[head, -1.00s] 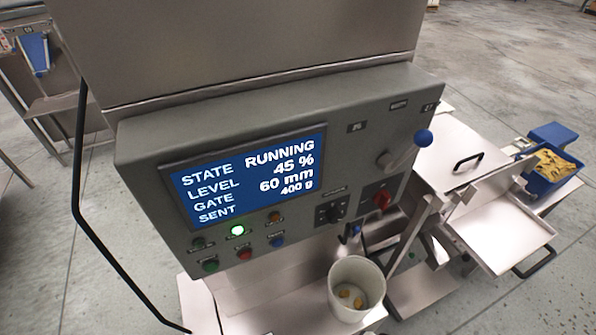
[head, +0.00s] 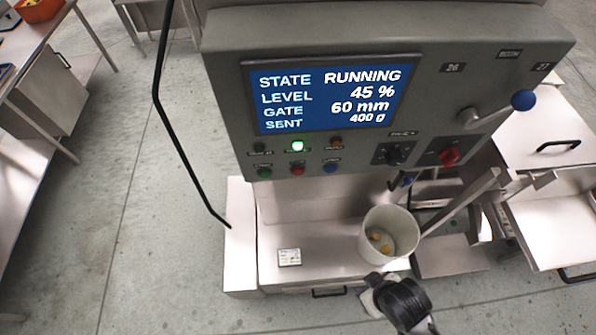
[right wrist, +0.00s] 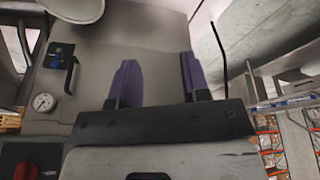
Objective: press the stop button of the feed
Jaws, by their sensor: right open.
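The control panel (head: 225,80) fills the upper middle of the head view. Its screen (head: 332,97) reads RUNNING, level 45 %, gate 60 mm, sent 400 g. Under the screen, the lower row has a green button (head: 264,172), a red button (head: 297,170) and a blue button (head: 331,168); their labels are too small to read. My right gripper is open and empty in the right wrist view (right wrist: 158,80), with its two purple fingers apart. A dark part of my arm shows below the panel in the head view, apart from the buttons. My left gripper is out of view.
A lit green lamp (head: 297,146) sits above the red button. A red rotary switch (head: 450,156) and a blue-knobbed lever (head: 523,100) are at the panel's right. A white bucket (head: 390,232) with yellowish pieces stands below. A black bent rod hangs at the left.

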